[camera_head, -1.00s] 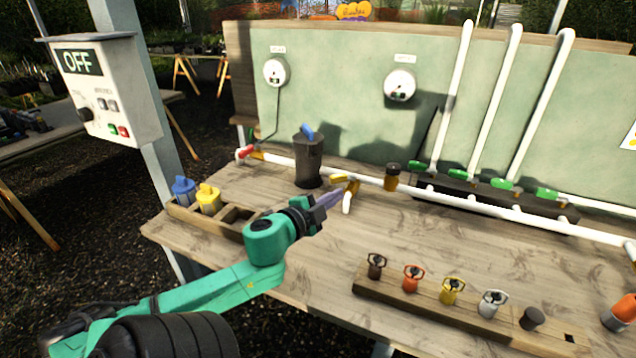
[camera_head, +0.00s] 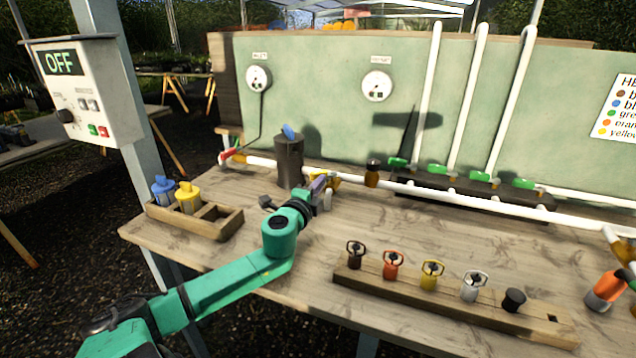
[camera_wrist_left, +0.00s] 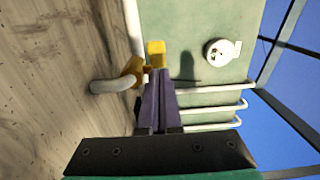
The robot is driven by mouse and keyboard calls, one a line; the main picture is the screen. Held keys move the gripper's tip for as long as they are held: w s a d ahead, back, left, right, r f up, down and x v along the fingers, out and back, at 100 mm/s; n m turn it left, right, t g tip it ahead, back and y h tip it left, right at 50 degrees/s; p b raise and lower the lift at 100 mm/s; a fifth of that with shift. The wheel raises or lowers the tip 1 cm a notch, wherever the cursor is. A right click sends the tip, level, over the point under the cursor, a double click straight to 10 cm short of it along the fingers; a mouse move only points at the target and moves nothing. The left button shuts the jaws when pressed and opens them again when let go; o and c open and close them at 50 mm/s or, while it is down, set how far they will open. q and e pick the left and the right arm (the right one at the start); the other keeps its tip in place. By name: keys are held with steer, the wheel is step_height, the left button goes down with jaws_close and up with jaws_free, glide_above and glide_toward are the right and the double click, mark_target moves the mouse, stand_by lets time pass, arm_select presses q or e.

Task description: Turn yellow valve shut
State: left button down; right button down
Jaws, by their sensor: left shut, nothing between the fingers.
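The yellow valve (camera_head: 331,180) sits on the white pipe near the middle of the bench, just right of the black filter canister (camera_head: 289,162). In the left wrist view its yellow handle (camera_wrist_left: 155,50) is straight ahead of the fingertips, with the tan valve body (camera_wrist_left: 133,70) beside it. My left gripper (camera_head: 319,183) is shut and empty, its purple fingers at the valve. In the wrist view the fingertips (camera_wrist_left: 159,72) end just below the handle; I cannot tell whether they touch it. My right gripper is not in view.
The white pipe (camera_head: 450,197) runs along the back, with green-handled valves (camera_head: 437,168) at the risers. A wooden rack (camera_head: 440,306) of sprinkler heads lies in front. A wooden box (camera_head: 228,223) with blue and yellow bottles stands left.

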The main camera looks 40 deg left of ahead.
arm_select(q)
steer(key=shift+w+a, duration=0.15)
steer(key=shift+a, duration=0.15)
steer(key=shift+a+h, duration=0.15)
steer(key=shift+h, duration=0.15)
